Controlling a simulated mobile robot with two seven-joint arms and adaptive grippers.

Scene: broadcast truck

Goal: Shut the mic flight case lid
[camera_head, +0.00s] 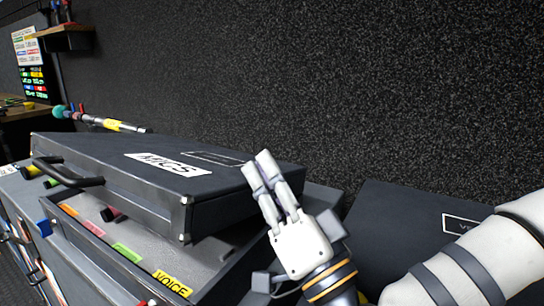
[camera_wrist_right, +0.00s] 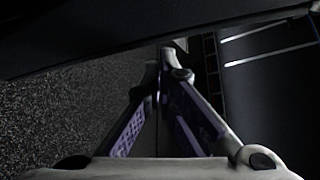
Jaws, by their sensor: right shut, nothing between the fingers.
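The mic flight case (camera_head: 205,262) is grey and stands on the left of the head view. Its dark lid (camera_head: 100,150), labelled MICS, is tilted partly open, with a gap along the front. A black handle (camera_head: 78,181) is on the lid's front side. Coloured labels and part of the grey interior show through the gap. My right gripper (camera_head: 257,165) is shut and empty, its fingers overlapping the lid's right end in the picture; I cannot tell whether they touch it. In the right wrist view the fingers (camera_wrist_right: 168,62) come together below a dark slab. My left gripper is not in view.
Another dark case lid (camera_head: 400,225) with a white-edged label lies to the right, partly behind my right arm. A microphone pole (camera_head: 100,121) lies behind the lid. A dark textured wall (camera_head: 330,80) closes off the back. A shelf (camera_head: 65,38) hangs at the upper left.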

